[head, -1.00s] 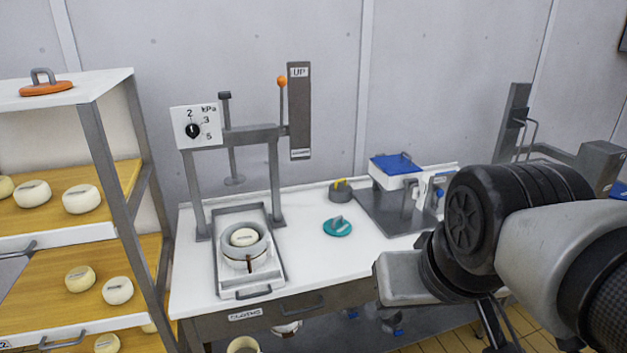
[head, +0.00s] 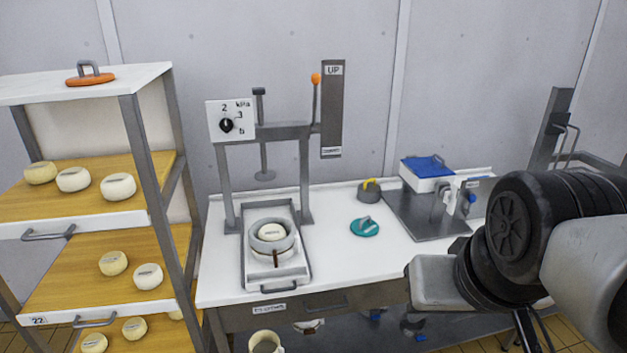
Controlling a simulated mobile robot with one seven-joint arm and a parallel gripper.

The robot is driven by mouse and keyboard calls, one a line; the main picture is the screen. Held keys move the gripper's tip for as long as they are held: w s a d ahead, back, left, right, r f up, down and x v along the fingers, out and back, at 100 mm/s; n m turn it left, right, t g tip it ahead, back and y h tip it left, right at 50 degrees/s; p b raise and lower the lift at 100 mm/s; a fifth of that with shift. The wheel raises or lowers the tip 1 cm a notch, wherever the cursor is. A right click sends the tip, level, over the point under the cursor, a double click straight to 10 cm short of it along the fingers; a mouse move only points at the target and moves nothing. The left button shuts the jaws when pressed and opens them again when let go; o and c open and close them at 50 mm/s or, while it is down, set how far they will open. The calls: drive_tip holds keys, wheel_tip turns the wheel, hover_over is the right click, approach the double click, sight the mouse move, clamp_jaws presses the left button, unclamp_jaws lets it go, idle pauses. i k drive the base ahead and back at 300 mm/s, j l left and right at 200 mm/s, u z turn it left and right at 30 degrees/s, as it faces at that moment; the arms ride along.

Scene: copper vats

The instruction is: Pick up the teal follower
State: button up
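The teal follower (head: 365,227) is a round disc with a grey handle on top. It lies flat on the white bench top (head: 335,262), to the right of the press tray. My arm fills the right side of the head view, and its near grey link stands over the bench's front right corner, apart from the follower. My gripper's fingers do not show in this view.
A press frame (head: 270,130) stands at the back, with a tray (head: 298,268) holding a mould (head: 272,247) in front. A grey pot (head: 369,192) and a blue-lidded box (head: 427,166) stand behind and right. A cheese rack (head: 150,160) is at left.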

sight(366, 226)
drive_tip(key=i+l+u, duration=0.25)
drive_tip(key=i+l, duration=0.25)
drive_tip(key=i, duration=0.25)
drive_tip(key=i+l+u, duration=0.25)
drive_tip(key=i+l, duration=0.35)
drive_tip(key=i, duration=0.1)
